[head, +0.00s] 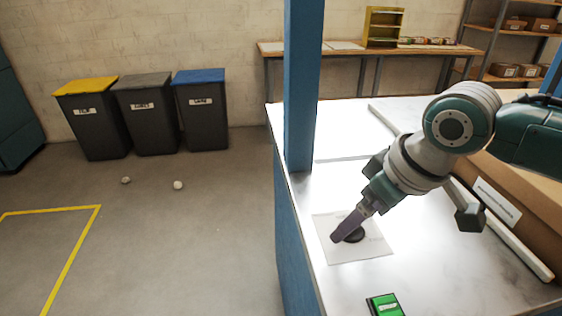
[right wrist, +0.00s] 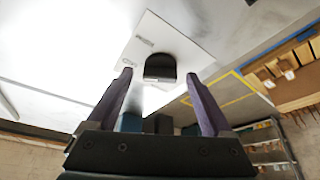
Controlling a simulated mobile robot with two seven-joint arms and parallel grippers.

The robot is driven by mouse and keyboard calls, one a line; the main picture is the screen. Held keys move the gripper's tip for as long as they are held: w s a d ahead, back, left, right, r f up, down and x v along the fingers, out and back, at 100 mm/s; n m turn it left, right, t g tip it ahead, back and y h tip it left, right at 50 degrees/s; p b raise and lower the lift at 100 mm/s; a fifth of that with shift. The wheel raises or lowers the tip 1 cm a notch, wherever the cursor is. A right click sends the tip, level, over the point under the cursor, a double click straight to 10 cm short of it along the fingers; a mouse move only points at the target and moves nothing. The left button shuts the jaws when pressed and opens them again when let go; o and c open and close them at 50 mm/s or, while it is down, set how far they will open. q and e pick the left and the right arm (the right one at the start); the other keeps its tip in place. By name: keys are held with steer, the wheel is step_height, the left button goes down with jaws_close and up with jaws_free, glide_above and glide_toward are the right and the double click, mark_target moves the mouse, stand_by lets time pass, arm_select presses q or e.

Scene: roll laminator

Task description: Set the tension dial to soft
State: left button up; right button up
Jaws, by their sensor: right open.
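The tension dial is a dark round knob (head: 356,235) on a pale square plate (head: 345,254) on the white worktop. In the right wrist view the dial (right wrist: 160,67) has a flat front face and sits on the plate (right wrist: 181,45), which bears small printed marks too small to read. My right gripper (head: 339,238) is at the dial and partly covers it in the head view. In the right wrist view its two purple fingers (right wrist: 159,76) are open, with the dial between and just beyond their tips. I cannot tell whether they touch it. My left gripper is out of view.
A green switch (head: 386,305) sits near the worktop's front. A blue post (head: 302,90) rises at the worktop's left edge. A long white bar (head: 505,235) and a brown box (head: 535,200) lie to the right. Bins (head: 145,120) stand far left.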

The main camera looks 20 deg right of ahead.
steer(key=shift+c, duration=1.4)
jaws_close()
